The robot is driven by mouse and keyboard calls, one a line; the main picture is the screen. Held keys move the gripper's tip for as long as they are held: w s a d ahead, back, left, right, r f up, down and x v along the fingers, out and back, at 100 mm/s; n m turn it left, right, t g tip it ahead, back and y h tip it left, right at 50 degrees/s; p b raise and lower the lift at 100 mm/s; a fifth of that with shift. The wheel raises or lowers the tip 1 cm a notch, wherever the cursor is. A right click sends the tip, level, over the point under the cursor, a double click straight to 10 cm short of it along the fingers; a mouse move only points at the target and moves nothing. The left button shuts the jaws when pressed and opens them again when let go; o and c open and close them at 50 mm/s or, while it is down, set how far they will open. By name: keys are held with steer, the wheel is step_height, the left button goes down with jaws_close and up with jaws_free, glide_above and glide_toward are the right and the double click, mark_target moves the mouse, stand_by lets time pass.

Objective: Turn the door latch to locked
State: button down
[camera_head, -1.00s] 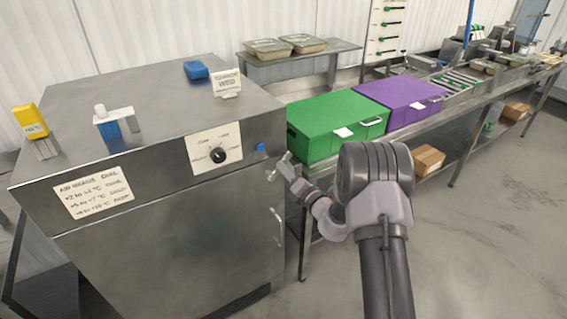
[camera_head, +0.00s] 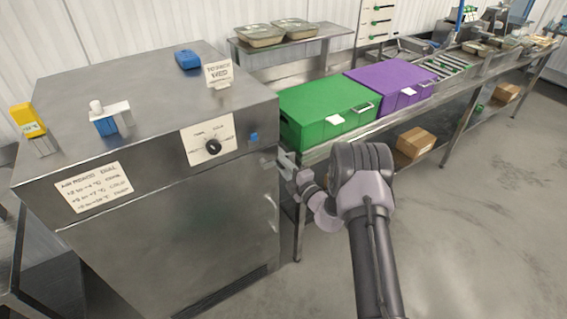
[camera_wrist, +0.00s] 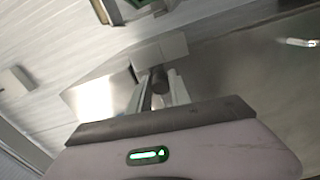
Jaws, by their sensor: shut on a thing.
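The steel cabinet (camera_head: 180,235) stands at the left, its front door looking closed. My gripper (camera_head: 284,162) is at the cabinet's upper right front edge in the head view, where the latch is too small to make out. In the wrist view, my gripper (camera_wrist: 160,90) has its two fingers on either side of a short dark cylinder (camera_wrist: 159,78), which looks like the latch's knob. It is shut on this. A pale grey block (camera_wrist: 160,48) sits just behind the cylinder. The latch's turn angle cannot be told.
A dial panel (camera_head: 209,133) and a small blue square (camera_head: 254,137) are on the cabinet's front. A green box (camera_head: 325,108) and a purple box (camera_head: 395,82) stand on the bench right behind my arm. Open floor (camera_head: 490,220) lies to the right.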

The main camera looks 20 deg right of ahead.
steer(key=shift+m, duration=0.4)
steer(key=c, duration=1.3)
jaws_free()
steer(key=shift+o, duration=0.2)
steer(key=p+v, duration=0.2)
steer(key=v, duration=1.5)
steer(key=shift+s, duration=0.2)
